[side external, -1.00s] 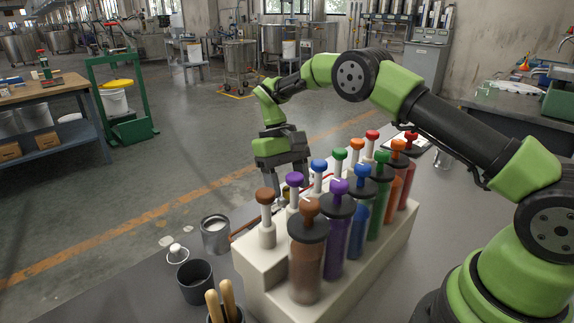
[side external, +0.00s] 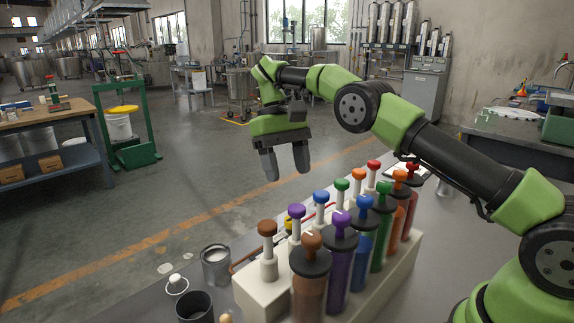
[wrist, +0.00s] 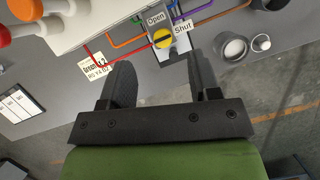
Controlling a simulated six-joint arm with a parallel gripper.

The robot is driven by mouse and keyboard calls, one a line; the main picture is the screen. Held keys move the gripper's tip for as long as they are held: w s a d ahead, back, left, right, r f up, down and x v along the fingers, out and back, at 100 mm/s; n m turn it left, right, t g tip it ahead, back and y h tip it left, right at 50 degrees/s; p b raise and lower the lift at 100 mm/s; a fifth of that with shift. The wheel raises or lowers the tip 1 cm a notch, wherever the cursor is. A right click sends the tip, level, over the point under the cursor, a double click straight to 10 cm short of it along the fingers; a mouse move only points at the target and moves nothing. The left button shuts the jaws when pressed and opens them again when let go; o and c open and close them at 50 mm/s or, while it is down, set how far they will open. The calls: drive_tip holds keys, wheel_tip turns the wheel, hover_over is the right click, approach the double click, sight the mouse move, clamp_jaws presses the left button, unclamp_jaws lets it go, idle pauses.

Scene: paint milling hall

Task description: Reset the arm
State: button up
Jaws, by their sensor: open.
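My gripper (side external: 285,160) hangs in the air behind the rack of colour tubes in the side view, its two dark fingers pointing down and spread apart. Nothing is between the fingers. In the wrist view my gripper (wrist: 162,85) is open, with a yellow valve knob (wrist: 163,38) ahead of the gap between its fingertips. The knob sits on a small plate with "Open" and "Shut" labels. My gripper is apart from the knob and the rack.
A cream rack (side external: 262,290) holds several coloured plungers and tubes on the grey table. A metal can (side external: 216,266), a small white-topped item (side external: 176,284) and a dark cup (side external: 195,306) stand left of it. Coloured lines (wrist: 128,41) run to the valve plate. Space above the table is clear.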

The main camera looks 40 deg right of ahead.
drive_tip(key=s+r+n+t, duration=0.1)
drive_tip(key=s+r+t, duration=0.3)
drive_tip(key=s+r, duration=0.7)
drive_tip(key=s+a+m+t+y, duration=0.1)
drive_tip(key=s+a+m+t, duration=0.1)
drive_tip(key=s+t, duration=0.5)
drive_tip(key=s+a, duration=0.1)
drive_tip(key=s, duration=0.5)
drive_tip(key=shift+f, duration=0.3)
